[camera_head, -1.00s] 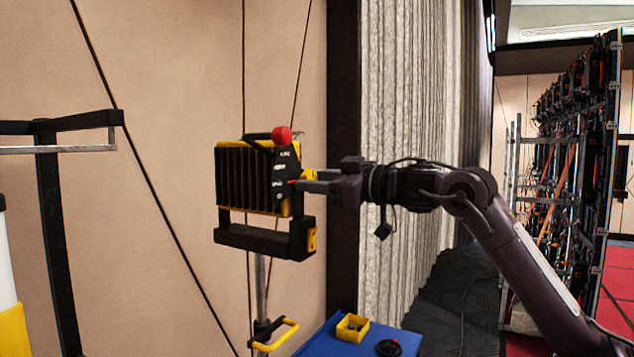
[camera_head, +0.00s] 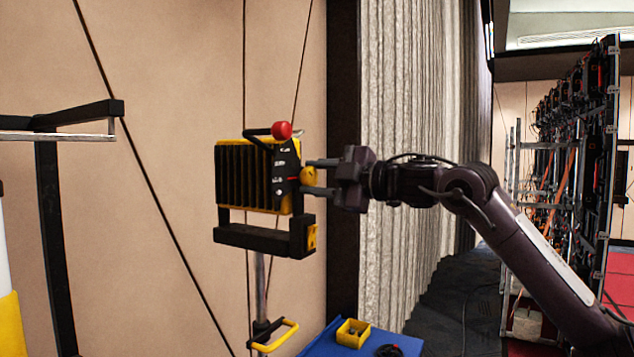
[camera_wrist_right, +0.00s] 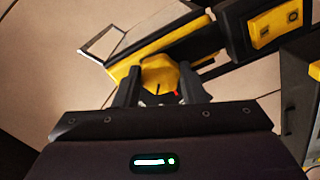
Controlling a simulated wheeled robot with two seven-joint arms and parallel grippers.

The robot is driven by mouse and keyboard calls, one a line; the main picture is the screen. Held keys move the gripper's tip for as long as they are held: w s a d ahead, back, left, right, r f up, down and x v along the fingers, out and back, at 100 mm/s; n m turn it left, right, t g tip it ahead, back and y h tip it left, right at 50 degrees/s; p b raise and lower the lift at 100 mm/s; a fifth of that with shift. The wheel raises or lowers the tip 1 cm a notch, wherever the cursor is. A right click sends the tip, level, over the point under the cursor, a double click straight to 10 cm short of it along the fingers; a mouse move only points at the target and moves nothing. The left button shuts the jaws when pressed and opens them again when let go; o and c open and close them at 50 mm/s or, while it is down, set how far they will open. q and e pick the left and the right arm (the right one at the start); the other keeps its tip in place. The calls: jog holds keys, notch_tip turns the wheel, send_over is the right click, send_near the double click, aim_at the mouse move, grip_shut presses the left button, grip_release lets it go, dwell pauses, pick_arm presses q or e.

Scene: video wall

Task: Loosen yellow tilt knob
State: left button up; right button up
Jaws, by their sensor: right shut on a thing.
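The yellow tilt knob (camera_head: 307,176) sits on the right side of a black and yellow finned lamp head (camera_head: 255,178). My right gripper (camera_head: 311,176) comes in from the right, one finger above the knob and one below it, shut on it. In the right wrist view the round yellow knob (camera_wrist_right: 160,74) shows between the two dark fingers (camera_wrist_right: 162,88), with a small red mark near it. My left gripper is not in view.
A red ball (camera_head: 281,131) tops a lever on the lamp head. A black yoke (camera_head: 262,241) and pole (camera_head: 261,285) carry it. A black frame (camera_head: 52,200) stands at left.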

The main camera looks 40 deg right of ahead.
jog(key=n+b, duration=0.1)
jog(key=n, duration=0.6)
jog(key=shift+f, duration=0.15)
jog(key=n+b, duration=0.1)
jog(key=n, duration=0.5)
jog(key=shift+n, duration=0.4)
jog(key=shift+a+b, duration=0.1)
jog(key=shift+b, duration=0.2)
jog(key=o, duration=1)
jog(key=shift+s, duration=0.2)
jog(key=b+v, duration=0.5)
jog(key=v, duration=0.2)
jog(key=shift+s+b, duration=0.25)
jog(key=shift+b, duration=0.1)
